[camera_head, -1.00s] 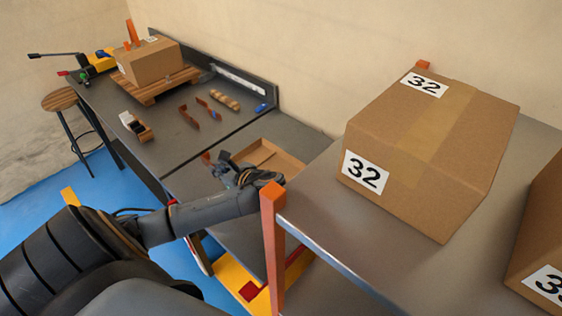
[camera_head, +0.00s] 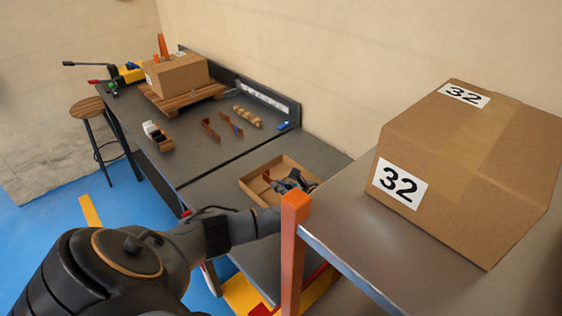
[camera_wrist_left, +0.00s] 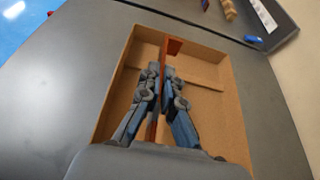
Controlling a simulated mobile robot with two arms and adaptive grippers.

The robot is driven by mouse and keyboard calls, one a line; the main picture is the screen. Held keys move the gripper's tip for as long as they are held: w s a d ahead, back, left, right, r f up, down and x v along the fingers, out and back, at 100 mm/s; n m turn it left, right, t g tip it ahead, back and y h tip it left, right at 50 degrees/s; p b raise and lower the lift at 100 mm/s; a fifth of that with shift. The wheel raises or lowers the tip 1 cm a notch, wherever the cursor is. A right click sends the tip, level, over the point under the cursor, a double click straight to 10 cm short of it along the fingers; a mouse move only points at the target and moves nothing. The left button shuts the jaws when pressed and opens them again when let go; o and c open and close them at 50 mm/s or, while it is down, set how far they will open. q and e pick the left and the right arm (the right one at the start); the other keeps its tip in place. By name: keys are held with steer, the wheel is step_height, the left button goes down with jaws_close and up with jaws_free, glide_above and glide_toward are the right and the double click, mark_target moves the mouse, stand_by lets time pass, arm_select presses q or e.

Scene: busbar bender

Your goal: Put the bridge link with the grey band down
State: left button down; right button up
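My left gripper (camera_head: 290,182) is over the open cardboard tray (camera_head: 246,184) on the dark workbench. In the left wrist view the fingers (camera_wrist_left: 160,72) are shut on a copper-coloured bridge link (camera_wrist_left: 173,47). The link's bent end sticks out past the fingertips, inside the outline of the tray (camera_wrist_left: 228,108). A bit of the link (camera_head: 267,175) also shows in the head view. I cannot tell whether the link touches the tray floor. My right gripper is out of view.
Two more copper-coloured links (camera_head: 210,130) lie farther back on the bench, one with a blue mark (camera_head: 237,129). A box on a pallet (camera_head: 184,97) stands behind. A shelf with an orange post (camera_head: 294,245) and a carton (camera_head: 470,170) is close at right.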

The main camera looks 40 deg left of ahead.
arm_select(q)
steer(key=shift+w+d+f, duration=0.1)
steer(key=shift+w+f, duration=0.15)
steer(key=shift+f, duration=1.45)
steer(key=shift+s+f, duration=0.1)
steer(key=shift+f, duration=0.05)
steer(key=c, duration=1.5)
jaws_free()
steer(key=shift+v, duration=3.8)
